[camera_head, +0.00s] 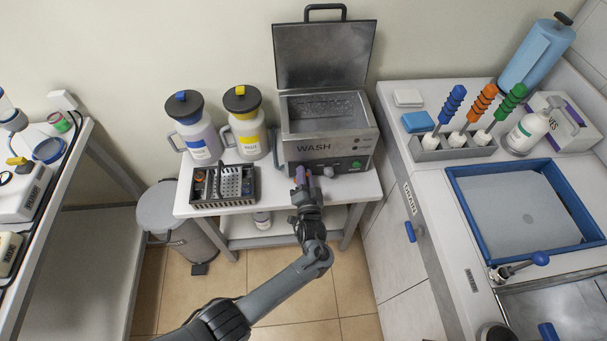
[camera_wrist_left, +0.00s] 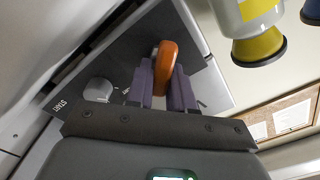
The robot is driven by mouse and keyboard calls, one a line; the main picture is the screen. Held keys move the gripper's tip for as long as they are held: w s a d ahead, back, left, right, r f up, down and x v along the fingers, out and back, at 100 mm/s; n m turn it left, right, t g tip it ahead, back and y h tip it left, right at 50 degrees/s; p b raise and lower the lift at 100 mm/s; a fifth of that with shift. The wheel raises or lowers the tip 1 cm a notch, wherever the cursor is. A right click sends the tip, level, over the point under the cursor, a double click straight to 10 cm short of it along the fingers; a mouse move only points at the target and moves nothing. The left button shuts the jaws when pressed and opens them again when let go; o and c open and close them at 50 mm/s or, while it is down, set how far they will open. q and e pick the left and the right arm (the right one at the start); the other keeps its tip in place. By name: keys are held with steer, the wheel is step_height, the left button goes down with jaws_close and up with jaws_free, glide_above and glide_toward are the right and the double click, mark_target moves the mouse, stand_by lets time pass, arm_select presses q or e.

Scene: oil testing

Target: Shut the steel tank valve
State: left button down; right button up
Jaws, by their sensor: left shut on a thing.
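The steel tank (camera_head: 325,150), labelled WASH, stands on the small white table with its lid raised. Its front panel has a green knob; in the left wrist view the panel shows a START label and a grey knob (camera_wrist_left: 98,90). An orange valve handle (camera_wrist_left: 166,58) stands out from that panel. My left gripper (camera_head: 304,178) is at the lower left of the tank's front. In the left wrist view its purple fingers (camera_wrist_left: 163,88) are shut on the orange handle, one on each side. The handle is hidden by the gripper in the head view. My right gripper is not in view.
Blue-labelled (camera_head: 197,135) and yellow-labelled (camera_head: 245,130) jugs stand left of the tank. A dark tool rack (camera_head: 198,203) lies in front of them. A grey bin (camera_head: 172,215) stands left of the table. A counter with a blue-rimmed tray (camera_head: 462,205) is at right.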

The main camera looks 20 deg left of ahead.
arm_select(q)
steer(key=m, duration=0.4)
steer(key=shift+w+d+f+m, duration=0.1)
steer(key=shift+d+f+m, duration=0.1)
steer(key=shift+m, duration=0.1)
steer(key=shift+f+m+p, duration=0.15)
steer(key=shift+m+p, duration=0.1)
steer(key=shift+m, duration=0.75)
steer(key=shift+f+m+p, duration=0.15)
steer(key=shift+m+p, duration=0.05)
steer(key=shift+m, duration=0.8)
steer(key=c, duration=1.1)
jaws_free()
